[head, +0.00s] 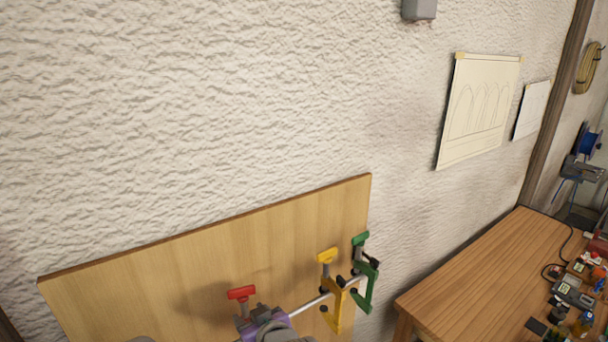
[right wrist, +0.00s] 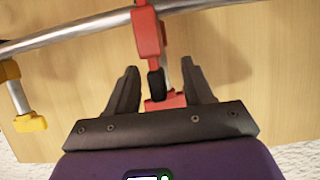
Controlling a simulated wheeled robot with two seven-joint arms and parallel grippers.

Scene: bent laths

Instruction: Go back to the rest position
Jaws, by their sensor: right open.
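My right gripper (right wrist: 161,82) is open in the right wrist view. Its two dark fingers stand on either side of the lower part of a red clamp (right wrist: 149,38), with a gap on each side. In the head view only the purple and grey body of this gripper shows at the bottom, just below the red clamp (head: 241,293); its fingertips are hidden there. My left gripper is not in view.
A metal rod (head: 310,304) runs before a wooden panel (head: 150,285), with a yellow clamp (head: 331,300) and a green clamp (head: 366,275) on it. A wooden table (head: 470,290) with tools stands right. Drawings (head: 478,108) hang on the rough wall.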

